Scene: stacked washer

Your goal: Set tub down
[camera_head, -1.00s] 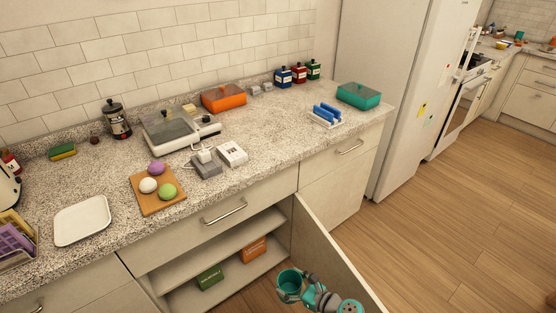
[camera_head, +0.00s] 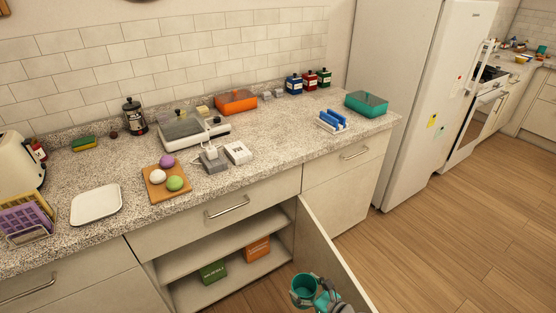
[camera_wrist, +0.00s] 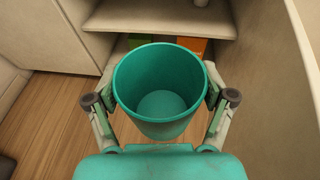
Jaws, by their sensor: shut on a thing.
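The tub is a round teal container (camera_head: 304,291), empty inside. In the wrist view the tub (camera_wrist: 160,92) sits upright between the two fingers of my gripper (camera_wrist: 161,100), one finger against each side. My gripper (camera_head: 318,296) is shut on it. In the head view they are low in front of the open lower cabinet, beside its open door. The tub's underside and what is below it are hidden.
The open cabinet door (camera_head: 335,262) stands close on the right. The lower cabinet shelf (camera_head: 190,291) holds a green box (camera_head: 213,271) and an orange box (camera_head: 257,249). Wooden floor (camera_head: 430,240) is open at right.

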